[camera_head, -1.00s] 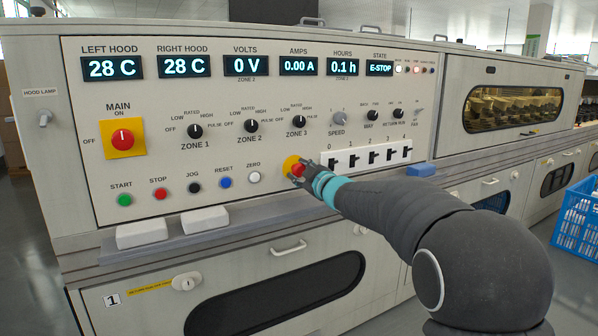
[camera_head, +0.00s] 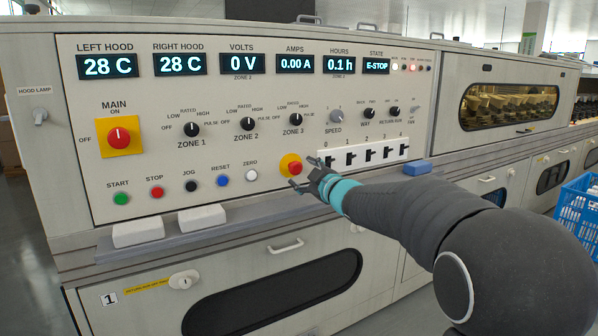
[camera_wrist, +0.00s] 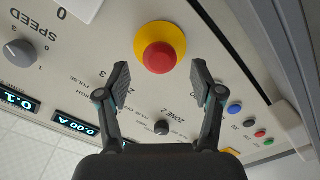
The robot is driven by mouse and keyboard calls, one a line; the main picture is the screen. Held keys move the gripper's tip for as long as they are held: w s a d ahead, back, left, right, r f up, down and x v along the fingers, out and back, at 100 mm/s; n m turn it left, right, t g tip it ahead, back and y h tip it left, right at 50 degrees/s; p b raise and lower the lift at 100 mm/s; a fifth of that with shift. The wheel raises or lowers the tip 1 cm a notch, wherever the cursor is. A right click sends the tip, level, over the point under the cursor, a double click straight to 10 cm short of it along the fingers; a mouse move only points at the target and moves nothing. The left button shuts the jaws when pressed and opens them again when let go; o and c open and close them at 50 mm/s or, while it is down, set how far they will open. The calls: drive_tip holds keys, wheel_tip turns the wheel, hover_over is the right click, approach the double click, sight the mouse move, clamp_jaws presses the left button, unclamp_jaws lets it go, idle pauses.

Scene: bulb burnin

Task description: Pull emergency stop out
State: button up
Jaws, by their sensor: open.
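The emergency stop is a red mushroom button (camera_head: 291,168) on a yellow round base, low on the panel right of the white ZERO button. In the wrist view the red button (camera_wrist: 158,57) shows beyond the fingertips, near the top middle. My gripper (camera_head: 304,173) is open and empty, just right of the button and apart from it. In the wrist view its two fingers (camera_wrist: 160,74) are spread wide, one to each side of the button's line. The STATE display (camera_head: 376,66) reads E-STOP.
A row of switches (camera_head: 351,158) sits close to the right of my gripper. The ZERO button (camera_head: 251,175) is to the left. Two white blocks (camera_head: 138,232) and a blue block (camera_head: 417,167) lie on the ledge below the panel. A blue crate (camera_head: 577,215) stands far right.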

drive_tip(key=v, duration=0.8)
drive_tip(key=shift+s+d, duration=0.15)
drive_tip(key=shift+d, duration=0.05)
drive_tip(key=w+d+f+m+h, duration=0.1)
drive_tip(key=d+f+m+h, duration=0.35)
drive_tip(key=d+f, duration=0.2)
drive_tip(key=s+d+f+m+g+h, duration=0.4)
drive_tip(key=s+d+f+m+h, duration=0.15)
drive_tip(key=s+d+f, duration=0.2)
drive_tip(key=s+r+m+g+p, duration=0.1)
drive_tip(key=s+m+g+p, duration=0.1)
drive_tip(key=s, duration=1.4)
drive_tip(key=s+d+r+m+g+p, duration=0.1)
drive_tip(key=s+r+m+g+p, duration=0.1)
drive_tip(key=s, duration=1.4)
drive_tip(key=shift+s+d+m+g+p, duration=0.3)
drive_tip(key=shift+m+g+p, duration=0.4)
drive_tip(key=shift+m+p, duration=0.25)
